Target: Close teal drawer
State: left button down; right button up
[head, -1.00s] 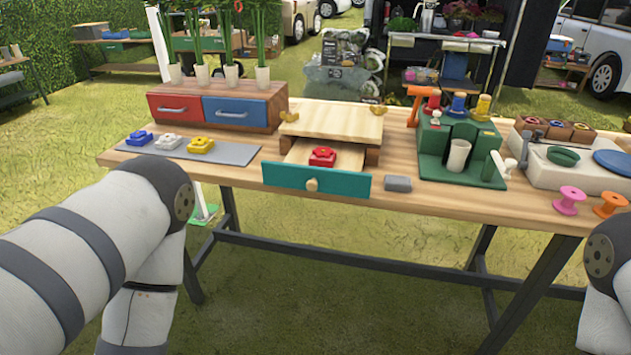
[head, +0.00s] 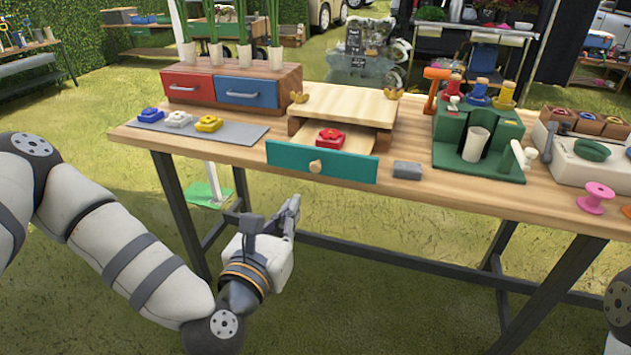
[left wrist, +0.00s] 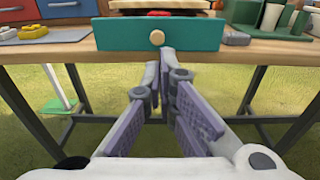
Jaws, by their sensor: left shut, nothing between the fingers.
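The teal drawer (head: 290,163) sticks out open from the wooden box (head: 345,103) on the table, with a round wooden knob (head: 315,166) on its front. A red flower-shaped piece (head: 330,137) lies inside it. In the left wrist view the drawer front (left wrist: 120,36) and knob (left wrist: 157,38) are straight ahead. My left gripper (head: 291,208) is shut and empty, below and in front of the drawer, apart from it. Its fingers also show in the left wrist view (left wrist: 160,62), tips just below the knob in the picture. My right gripper is out of view.
A grey block (head: 407,170) lies right of the drawer. A grey mat (head: 230,133) with blue, white and yellow pieces lies left. Red and blue drawers (head: 245,92) stand behind it. A green stand (head: 480,150) is at right. Grass in front of the table is free.

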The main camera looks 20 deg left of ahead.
aim_at(317, 168)
pick_arm(q)
jog(key=w, duration=1.2)
jog(key=shift+w+d+f, duration=0.15)
jog(key=shift+f, duration=0.25)
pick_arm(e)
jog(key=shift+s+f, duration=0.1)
